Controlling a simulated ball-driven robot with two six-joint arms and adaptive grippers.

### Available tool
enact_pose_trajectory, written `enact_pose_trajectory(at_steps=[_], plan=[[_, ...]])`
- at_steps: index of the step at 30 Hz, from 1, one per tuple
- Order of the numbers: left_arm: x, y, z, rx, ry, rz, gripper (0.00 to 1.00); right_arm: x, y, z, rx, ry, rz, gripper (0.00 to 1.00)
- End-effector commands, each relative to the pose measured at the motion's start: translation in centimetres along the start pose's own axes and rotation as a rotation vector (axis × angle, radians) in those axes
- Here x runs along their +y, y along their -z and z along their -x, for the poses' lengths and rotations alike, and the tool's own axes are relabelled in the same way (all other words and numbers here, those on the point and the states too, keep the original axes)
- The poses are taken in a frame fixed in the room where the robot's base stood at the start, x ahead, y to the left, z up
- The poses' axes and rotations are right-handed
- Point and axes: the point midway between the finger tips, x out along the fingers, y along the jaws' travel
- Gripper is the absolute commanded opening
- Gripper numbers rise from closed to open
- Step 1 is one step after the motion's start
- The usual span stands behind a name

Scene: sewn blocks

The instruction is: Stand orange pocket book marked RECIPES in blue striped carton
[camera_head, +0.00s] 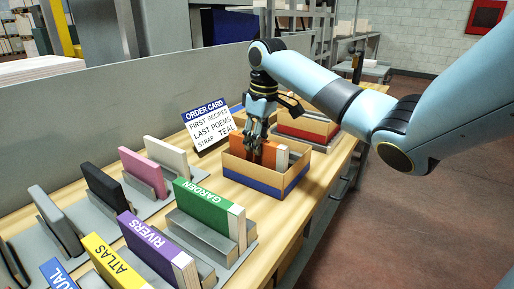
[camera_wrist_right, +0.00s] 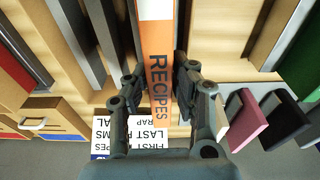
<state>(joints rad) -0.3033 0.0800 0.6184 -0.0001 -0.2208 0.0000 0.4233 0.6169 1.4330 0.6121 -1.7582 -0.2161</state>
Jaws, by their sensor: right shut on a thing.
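The orange pocket book (camera_head: 268,150) is upright within the walls of the carton with a blue stripe (camera_head: 250,181). The carton's near walls hide the book's lower part, so I cannot tell whether it touches the floor. My right gripper (camera_head: 257,150) is above the carton, shut on the book's upper part. In the right wrist view the orange spine marked RECIPES (camera_wrist_right: 157,70) runs between the two fingers of the right gripper (camera_wrist_right: 157,92). My left gripper is not in view.
A red-striped carton (camera_head: 308,126) stands just behind. An order card (camera_head: 210,125) leans to the left. Several books, including green GARDEN (camera_head: 205,205), purple RIVERS (camera_head: 150,245) and yellow ATLAS (camera_head: 110,262), stand in grey holders. The table's right edge is close to the carton.

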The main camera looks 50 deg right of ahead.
Motion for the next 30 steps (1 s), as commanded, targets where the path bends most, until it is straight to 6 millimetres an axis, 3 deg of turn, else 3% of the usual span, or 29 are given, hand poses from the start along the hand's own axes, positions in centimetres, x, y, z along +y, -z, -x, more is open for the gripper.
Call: enact_pose_trajectory(at_steps=[4,14,15,20,30], plan=[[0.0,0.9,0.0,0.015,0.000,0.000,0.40,0.0,-0.1,-1.6,0.002,-0.002,0.001,0.00],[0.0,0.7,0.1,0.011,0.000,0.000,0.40,0.0,-0.1,-1.8,0.002,-0.001,0.001,0.00],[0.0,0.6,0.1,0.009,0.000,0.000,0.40,0.0,-0.2,-1.9,0.001,-0.001,0.001,0.26],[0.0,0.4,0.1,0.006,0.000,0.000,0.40,0.0,-0.2,-1.9,0.001,-0.001,0.001,0.47],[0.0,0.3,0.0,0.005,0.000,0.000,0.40,0.0,-0.1,-1.4,0.003,-0.002,0.001,0.47]])
